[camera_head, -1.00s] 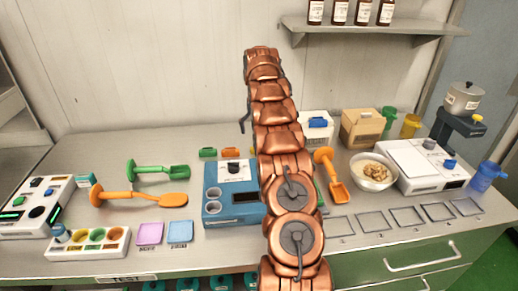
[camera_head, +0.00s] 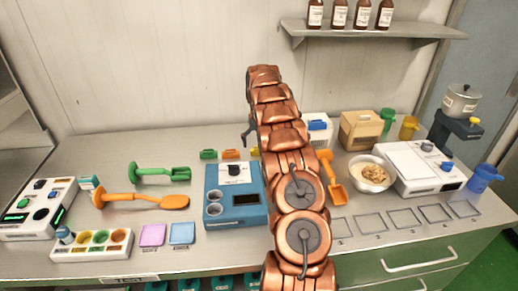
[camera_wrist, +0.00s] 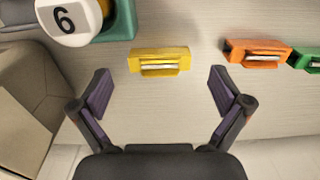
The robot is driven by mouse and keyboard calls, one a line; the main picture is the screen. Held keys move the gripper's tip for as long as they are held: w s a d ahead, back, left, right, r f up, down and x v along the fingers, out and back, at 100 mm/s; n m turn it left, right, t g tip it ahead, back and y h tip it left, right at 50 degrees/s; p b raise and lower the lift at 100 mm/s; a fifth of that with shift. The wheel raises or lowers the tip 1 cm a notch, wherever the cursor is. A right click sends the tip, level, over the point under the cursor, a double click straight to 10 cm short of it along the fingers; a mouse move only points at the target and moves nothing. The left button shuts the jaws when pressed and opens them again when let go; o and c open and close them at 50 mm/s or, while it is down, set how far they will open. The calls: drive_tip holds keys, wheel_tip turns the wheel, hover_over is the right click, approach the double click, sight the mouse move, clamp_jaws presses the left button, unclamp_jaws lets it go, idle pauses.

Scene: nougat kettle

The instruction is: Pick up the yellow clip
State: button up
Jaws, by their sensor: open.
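The yellow clip (camera_wrist: 160,62) lies on the pale worktop in the wrist view, ahead of my gripper and centred between its fingers. In the head view only a sliver of the yellow clip (camera_head: 255,152) shows beside my copper arm. My gripper (camera_wrist: 160,82) is open and empty, with its dark fingers spread wider than the clip. The fingers do not touch the clip. In the head view my gripper is mostly hidden behind my arm.
An orange clip (camera_wrist: 257,52) and a green clip (camera_wrist: 307,59) lie right of the yellow clip in the wrist view. A beige box (camera_wrist: 20,137) stands at left. A blue device (camera_head: 233,205) stands left of my arm.

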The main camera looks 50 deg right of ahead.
drive_tip(key=shift+f+p, duration=0.4)
drive_tip(key=shift+f, duration=0.9)
drive_tip(key=c, duration=0.9)
wheel_tip(320, 180, up, 9)
drive_tip(key=b, duration=0.3)
drive_tip(key=shift+d, duration=0.1)
drive_tip(key=shift+r, duration=0.3)
